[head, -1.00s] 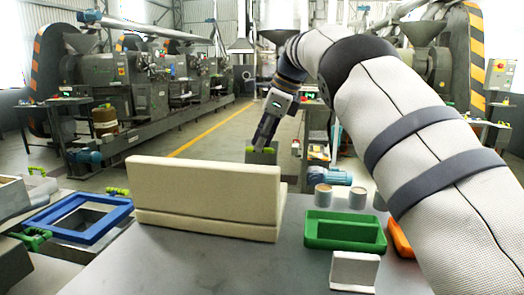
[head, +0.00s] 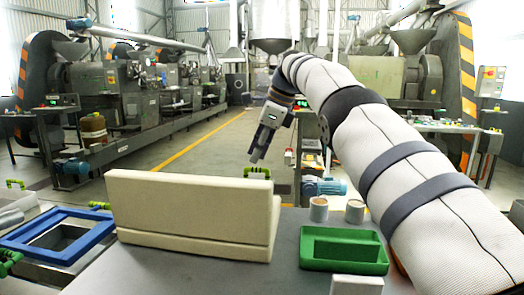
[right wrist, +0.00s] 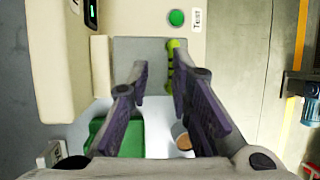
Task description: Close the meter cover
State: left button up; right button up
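The meter cover appears to be the large beige upright panel (head: 190,205) on a beige base at the front of the grey table. I see its back in the head view, so its far face is hidden. A beige panel (right wrist: 62,60) is also close by at the left of the right wrist view. My right gripper (head: 256,160) is beyond the panel's right end, above a green handle (head: 257,172). In the right wrist view its two dark fingers (right wrist: 155,68) are apart with nothing between them. The green handle (right wrist: 170,68) lies near the right fingertip; contact is unclear. My left gripper is out of view.
A green tray (head: 318,262), two cups (head: 319,209) and a small white block (head: 357,285) stand right of the panel. A blue frame (head: 30,247) lies at the left. A beige face with a green TEST button (right wrist: 176,18) shows beyond the fingers.

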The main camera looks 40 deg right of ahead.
jog(key=s+d+r, duration=0.1)
jog(key=s+d, duration=0.1)
jog(key=s, duration=0.4)
jog(key=s+d+r, duration=0.2)
jog(key=s, duration=0.4)
jog(key=shift+s, duration=0.3)
jog(key=shift+d+f, duration=0.1)
